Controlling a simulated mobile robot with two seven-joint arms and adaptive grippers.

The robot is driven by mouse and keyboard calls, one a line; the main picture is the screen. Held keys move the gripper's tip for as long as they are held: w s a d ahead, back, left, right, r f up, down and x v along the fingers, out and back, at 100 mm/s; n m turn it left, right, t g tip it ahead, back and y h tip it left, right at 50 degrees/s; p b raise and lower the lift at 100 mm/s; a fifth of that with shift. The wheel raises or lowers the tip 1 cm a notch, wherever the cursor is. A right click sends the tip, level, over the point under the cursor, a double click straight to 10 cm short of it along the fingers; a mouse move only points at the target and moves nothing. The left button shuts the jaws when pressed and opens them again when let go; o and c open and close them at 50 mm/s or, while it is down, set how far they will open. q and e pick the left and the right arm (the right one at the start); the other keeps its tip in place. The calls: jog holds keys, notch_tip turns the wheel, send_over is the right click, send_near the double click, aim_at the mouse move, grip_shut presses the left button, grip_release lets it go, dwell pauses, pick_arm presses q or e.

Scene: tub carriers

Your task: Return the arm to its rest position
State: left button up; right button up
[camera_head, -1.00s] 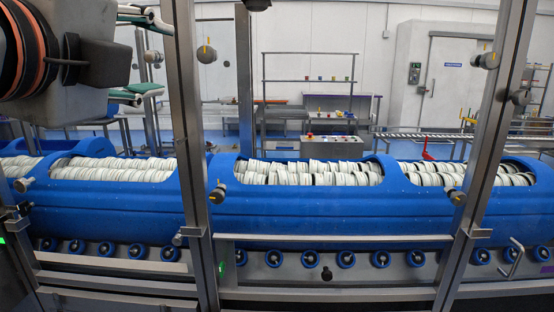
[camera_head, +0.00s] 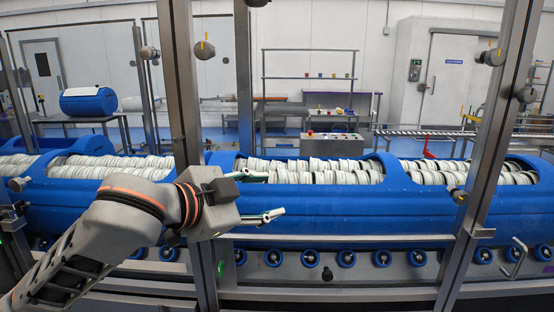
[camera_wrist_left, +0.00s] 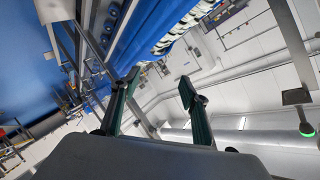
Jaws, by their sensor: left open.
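My left arm comes in from the lower left in the head view. Its left gripper (camera_head: 266,195) points to the right, with its two fingers apart and nothing between them. It appears in front of the blue tub carriers (camera_head: 330,212), by a steel post. In the left wrist view, the left gripper (camera_wrist_left: 157,88) also shows its two green-padded fingers spread wide and empty. My right gripper is in neither view.
Steel posts (camera_head: 177,80) of a frame stand close in front. The carriers hold rows of white tubs (camera_head: 310,170). A control box with buttons (camera_head: 332,145) and shelving (camera_head: 308,64) stand behind. A blue drum (camera_head: 88,102) lies on a table at back left.

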pick_arm(q)
jog(key=a+f+n+y, duration=0.1)
jog(key=a+f+n, duration=0.15)
jog(key=f, duration=0.75)
jog(key=s+a+f+n, duration=0.15)
jog(key=f+n, duration=0.25)
jog(key=f, duration=0.7)
jog(key=a+f+n+y, duration=0.1)
jog(key=a+f+n, duration=0.2)
jog(key=f, duration=0.7)
jog(key=s+a+f+n+y, duration=0.1)
jog(key=s+a+f, duration=0.4)
jog(key=s+f, duration=0.5)
jog(key=s+a+f+n+y, duration=0.2)
jog(key=s+a+f, duration=0.3)
jog(key=s+f, duration=0.5)
notch_tip(320, 180, down, 2)
jog(key=shift+a+f+g+y, duration=0.25)
jog(key=shift+a+g+y, duration=0.05)
jog(key=shift+y, duration=0.2)
